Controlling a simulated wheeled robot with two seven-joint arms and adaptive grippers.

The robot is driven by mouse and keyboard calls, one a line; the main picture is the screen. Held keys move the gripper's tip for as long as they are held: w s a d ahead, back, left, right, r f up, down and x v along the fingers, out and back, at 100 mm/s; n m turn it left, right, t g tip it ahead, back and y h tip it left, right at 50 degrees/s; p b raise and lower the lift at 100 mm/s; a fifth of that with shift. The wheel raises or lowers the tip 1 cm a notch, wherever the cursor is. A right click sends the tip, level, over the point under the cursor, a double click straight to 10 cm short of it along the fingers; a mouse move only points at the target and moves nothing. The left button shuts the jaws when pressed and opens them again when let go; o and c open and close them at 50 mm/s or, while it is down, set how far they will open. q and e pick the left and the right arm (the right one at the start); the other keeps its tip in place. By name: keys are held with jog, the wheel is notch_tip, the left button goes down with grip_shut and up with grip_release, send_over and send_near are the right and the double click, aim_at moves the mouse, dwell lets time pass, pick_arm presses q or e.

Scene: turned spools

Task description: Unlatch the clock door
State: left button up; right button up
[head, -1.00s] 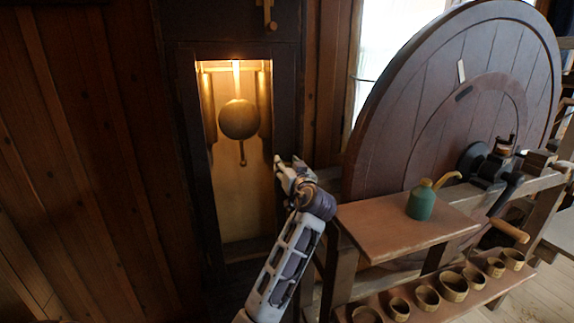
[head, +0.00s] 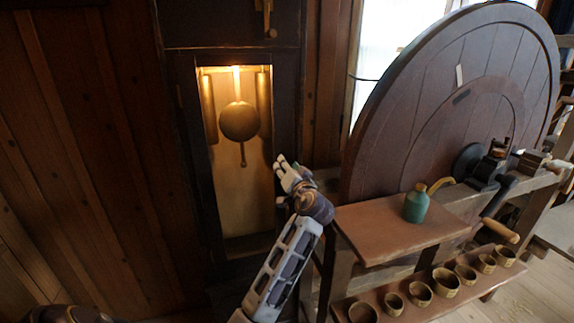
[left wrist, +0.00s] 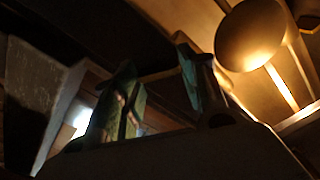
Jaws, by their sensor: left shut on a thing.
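The tall clock's dark door frame (head: 286,110) surrounds a lit opening with a round brass pendulum bob (head: 239,121). My left gripper (head: 281,163) is at the right side of this frame, lower than the bob. In the left wrist view, its two fingers (left wrist: 160,85) stand a little apart, with a thin bar (left wrist: 160,75) between them. It is shut on this small part, which looks like the latch; the fingers hide most of it in the head view. The bob (left wrist: 250,35) also shows at the upper right of the wrist view. My right gripper is not in view.
Right of the clock stands a large wooden wheel (head: 400,130) with a bench shelf (head: 385,235) holding a green oil can (head: 416,205). Several small bowls (head: 447,283) line a lower shelf. A brass piece (head: 265,15) hangs on the clock's upper part. Plank wall lies left.

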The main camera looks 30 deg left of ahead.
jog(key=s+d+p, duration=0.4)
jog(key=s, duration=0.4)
pick_arm(q)
jog(key=m+p, duration=0.7)
jog(key=m, duration=0.4)
jog(key=shift+d+f+m+p, duration=0.1)
jog(key=shift+f+m+p, duration=0.05)
jog(key=shift+m+p, duration=0.2)
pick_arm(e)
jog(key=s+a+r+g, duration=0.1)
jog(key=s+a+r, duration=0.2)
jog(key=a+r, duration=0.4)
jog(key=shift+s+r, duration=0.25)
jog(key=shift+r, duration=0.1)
pick_arm(q)
jog(key=o, duration=1)
jog(key=shift+w, duration=0.1)
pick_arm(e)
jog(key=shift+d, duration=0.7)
